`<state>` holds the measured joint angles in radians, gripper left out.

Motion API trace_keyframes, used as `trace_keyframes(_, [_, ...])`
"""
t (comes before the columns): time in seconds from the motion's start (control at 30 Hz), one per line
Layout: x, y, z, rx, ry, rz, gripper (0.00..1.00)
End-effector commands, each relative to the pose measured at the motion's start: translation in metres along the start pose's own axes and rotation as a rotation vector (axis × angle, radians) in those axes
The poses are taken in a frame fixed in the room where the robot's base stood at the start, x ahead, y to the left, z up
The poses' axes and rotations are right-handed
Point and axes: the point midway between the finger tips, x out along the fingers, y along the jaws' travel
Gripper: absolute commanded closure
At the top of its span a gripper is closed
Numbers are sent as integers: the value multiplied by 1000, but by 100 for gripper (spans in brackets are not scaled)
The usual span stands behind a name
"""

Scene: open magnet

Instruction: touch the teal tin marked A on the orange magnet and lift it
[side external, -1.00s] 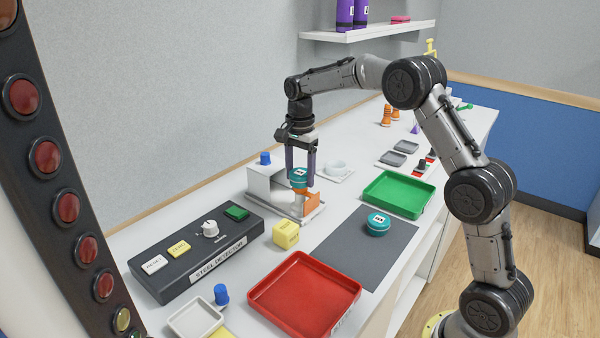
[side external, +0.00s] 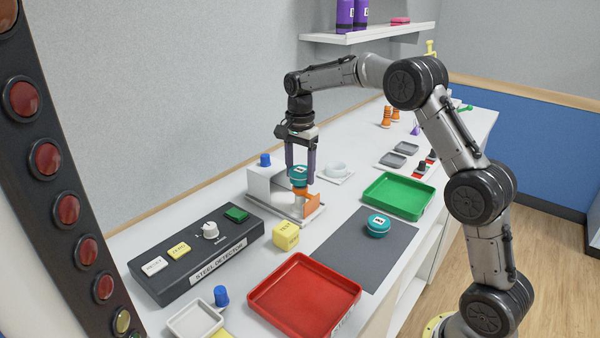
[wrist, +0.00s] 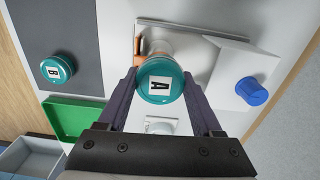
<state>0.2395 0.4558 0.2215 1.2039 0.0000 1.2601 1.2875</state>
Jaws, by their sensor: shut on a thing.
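The teal tin marked A (side external: 299,175) is held upright between the two dark fingers of my gripper (side external: 301,174). It also shows in the wrist view (wrist: 160,86), with its white A label facing the camera. The orange magnet (side external: 309,202) stands on a pale base plate (side external: 296,215), right under the tin in the side view. The wrist view shows only an orange edge of it (wrist: 138,46) beyond the tin. The tin is just above the magnet or against it; I cannot tell if they touch. A second teal tin, marked B (side external: 378,224), lies on the dark grey mat (side external: 352,253).
A white block with a blue knob (side external: 265,159) stands close left of my gripper. The black steel detector (side external: 195,250), yellow cube (side external: 286,236), red tray (side external: 304,296) and green tray (side external: 398,196) surround the fixture.

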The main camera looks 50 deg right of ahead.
Motion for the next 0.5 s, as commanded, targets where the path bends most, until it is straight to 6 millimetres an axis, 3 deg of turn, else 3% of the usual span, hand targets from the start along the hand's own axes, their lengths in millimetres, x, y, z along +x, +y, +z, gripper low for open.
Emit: trace_keyframes(0.5, [-10,0,0,0,0,-2,90])
